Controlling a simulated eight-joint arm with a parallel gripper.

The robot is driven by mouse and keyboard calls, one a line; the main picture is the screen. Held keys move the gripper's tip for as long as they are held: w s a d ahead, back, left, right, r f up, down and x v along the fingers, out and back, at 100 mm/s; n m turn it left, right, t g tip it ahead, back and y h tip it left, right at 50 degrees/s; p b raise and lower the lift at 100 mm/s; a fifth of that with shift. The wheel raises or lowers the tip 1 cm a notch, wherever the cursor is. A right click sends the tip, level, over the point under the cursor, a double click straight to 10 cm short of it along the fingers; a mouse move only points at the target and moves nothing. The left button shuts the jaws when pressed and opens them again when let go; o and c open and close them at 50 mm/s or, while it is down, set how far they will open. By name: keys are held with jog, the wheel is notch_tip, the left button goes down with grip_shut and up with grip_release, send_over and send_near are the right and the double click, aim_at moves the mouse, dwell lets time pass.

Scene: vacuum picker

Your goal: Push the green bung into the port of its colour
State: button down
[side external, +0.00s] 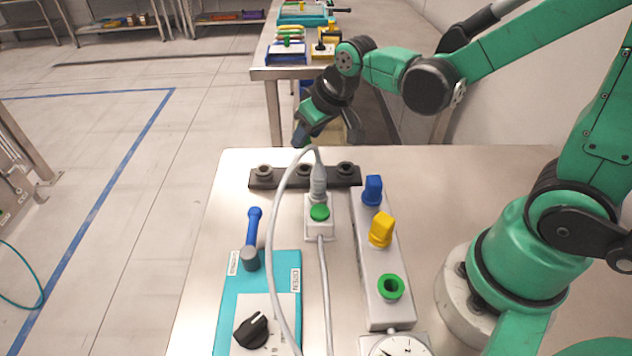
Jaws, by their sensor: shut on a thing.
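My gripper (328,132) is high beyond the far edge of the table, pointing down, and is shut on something. A green piece shows at the jaws; I take it for the green bung (312,118), though its outline blends with the green arm. The green port (391,287) is an open ring with a dark hole, at the near end of a long grey block (378,262). My gripper is far behind it and well above it. The blue bung (373,190) and the yellow bung (381,229) stand on the same block.
A black rack (256,180) with several round seats lies at the table's far edge. A grey plug with a looping hose (318,180) stands by a white box with a green button (319,212). A teal panel (230,305) has a blue lever (254,230). A dial (397,347) is in front.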

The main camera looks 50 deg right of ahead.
notch_tip(320, 180, up, 10)
jog(key=shift+s+r, duration=0.1)
jog(key=s+a+n+g+y, duration=0.2)
jog(key=s+a+n+g, duration=0.25)
jog(key=s+n, duration=0.8)
jog(key=s+a+n+g+y, duration=0.2)
jog(key=s+a+n+g, duration=0.3)
jog(key=s+n, duration=0.75)
jog(key=shift+w+d+f+n+g, duration=0.15)
jog(key=shift+w+f+n, duration=0.25)
jog(key=shift+f, duration=1.45)
jog(key=shift+w+d+f+n, duration=0.1)
jog(key=shift+w+f+n, duration=0.3)
jog(key=shift+f, duration=1.45)
jog(key=shift+w+d+f+n+g, duration=0.15)
jog(key=shift+w+f, duration=0.45)
jog(key=shift+f, duration=1.25)
jog(key=c, duration=1.3)
grip_release()
grip_shut()
